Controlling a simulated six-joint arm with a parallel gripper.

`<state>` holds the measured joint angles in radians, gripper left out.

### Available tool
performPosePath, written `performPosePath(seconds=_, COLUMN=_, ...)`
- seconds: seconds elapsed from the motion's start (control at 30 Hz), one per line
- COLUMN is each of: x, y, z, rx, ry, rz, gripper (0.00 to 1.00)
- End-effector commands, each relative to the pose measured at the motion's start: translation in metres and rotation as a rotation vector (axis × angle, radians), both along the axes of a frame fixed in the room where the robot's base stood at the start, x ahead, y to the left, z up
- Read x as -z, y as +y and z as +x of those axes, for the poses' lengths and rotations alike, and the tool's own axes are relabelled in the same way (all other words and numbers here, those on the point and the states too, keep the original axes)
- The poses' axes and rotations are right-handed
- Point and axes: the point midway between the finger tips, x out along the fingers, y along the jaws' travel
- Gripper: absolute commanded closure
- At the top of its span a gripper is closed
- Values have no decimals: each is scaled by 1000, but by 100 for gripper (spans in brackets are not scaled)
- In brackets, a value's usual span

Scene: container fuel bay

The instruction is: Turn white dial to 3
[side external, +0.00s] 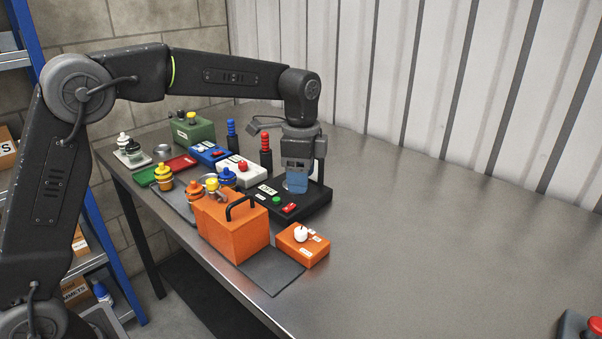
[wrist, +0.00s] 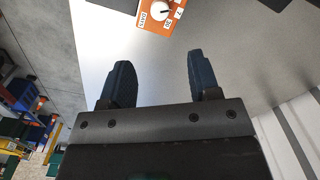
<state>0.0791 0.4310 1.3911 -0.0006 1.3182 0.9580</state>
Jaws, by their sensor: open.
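The white dial (side external: 301,233) sits on top of a small orange box (side external: 312,253) near the table's front edge, right of a larger orange box. In the wrist view the dial (wrist: 166,7) shows at the top edge, partly cut off, with small white labels around it on the orange box (wrist: 150,24). One label seems to read 7; the dial's setting is not clear. My gripper (wrist: 157,84) is open and empty, its two dark blue fingers well apart. In the side view my gripper (side external: 297,183) points down over the black box, behind the dial and apart from it.
A large orange box with a black handle (side external: 233,228) stands left of the dial box. A black box (side external: 290,208) with a green and a red control is under my gripper. White, blue and green boxes (side external: 193,128) stand farther back.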

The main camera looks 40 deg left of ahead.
Motion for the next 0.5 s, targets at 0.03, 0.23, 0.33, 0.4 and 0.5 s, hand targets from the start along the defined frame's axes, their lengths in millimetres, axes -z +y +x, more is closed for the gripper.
performPosePath(seconds=0.03, x=-2, y=0, z=0, rx=0, ry=0, rz=0, gripper=44)
performPosePath(seconds=0.23, x=-2, y=0, z=0, rx=0, ry=1, rz=-1, gripper=44)
performPosePath(seconds=0.33, x=-2, y=0, z=0, rx=-3, ry=0, rz=0, gripper=44)
performPosePath(seconds=0.4, x=-2, y=0, z=0, rx=-38, ry=0, rz=0, gripper=44)
performPosePath(seconds=0.5, x=-3, y=0, z=0, rx=-166, ry=1, rz=1, gripper=44)
